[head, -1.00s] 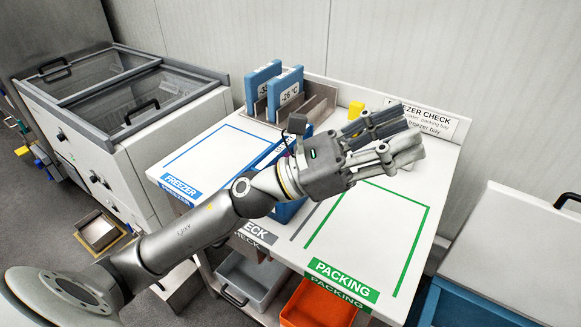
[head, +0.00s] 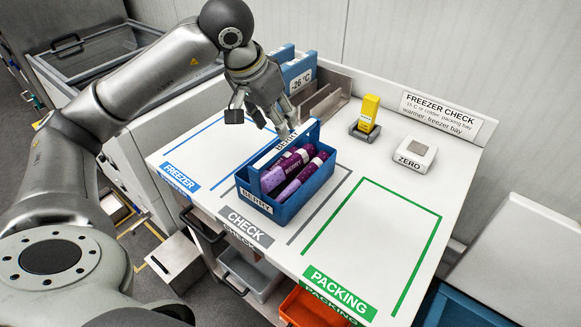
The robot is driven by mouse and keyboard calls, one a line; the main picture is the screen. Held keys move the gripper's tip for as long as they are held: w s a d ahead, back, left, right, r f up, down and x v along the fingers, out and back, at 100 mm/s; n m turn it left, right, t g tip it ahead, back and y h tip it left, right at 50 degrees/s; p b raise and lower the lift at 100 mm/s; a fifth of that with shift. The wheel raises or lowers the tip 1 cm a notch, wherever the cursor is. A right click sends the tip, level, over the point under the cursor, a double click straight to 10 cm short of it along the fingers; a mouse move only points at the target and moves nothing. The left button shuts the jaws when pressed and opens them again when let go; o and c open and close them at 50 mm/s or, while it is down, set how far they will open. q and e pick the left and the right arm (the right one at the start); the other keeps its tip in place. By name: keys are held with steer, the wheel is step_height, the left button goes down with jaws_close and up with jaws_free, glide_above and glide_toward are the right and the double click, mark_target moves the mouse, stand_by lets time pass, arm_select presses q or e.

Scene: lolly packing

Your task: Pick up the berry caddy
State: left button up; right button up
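The berry caddy (head: 290,209) is a blue open box labelled BERRY, with a raised handle bar along its length. It stands upright on the table at the CHECK area and holds several purple lolly tubes (head: 300,183). My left gripper (head: 276,130) points down just above and behind the caddy's handle. Its fingers look spread, with nothing seen between them. Whether a fingertip touches the handle cannot be told. My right gripper is not in view.
A yellow device (head: 369,108) in a dark holder and a white ZERO block (head: 415,155) stand at the back right. A blue -26 °C plate (head: 299,76) stands in the rack behind my gripper. The green-outlined PACKING area (head: 375,235) is empty.

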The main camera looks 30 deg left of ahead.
mark_target(287, 141)
arm_select(q)
steer(key=x, duration=0.5)
steer(key=shift+a+f+p, duration=0.1)
steer(key=shift+p, duration=0.3)
steer(key=p+x, duration=0.2)
steer(key=x, duration=0.2)
steer(key=shift+w, duration=0.2)
steer(key=shift+w+f, duration=0.2)
steer(key=shift+f, duration=0.3)
jaws_close()
steer(key=shift+r, duration=0.15)
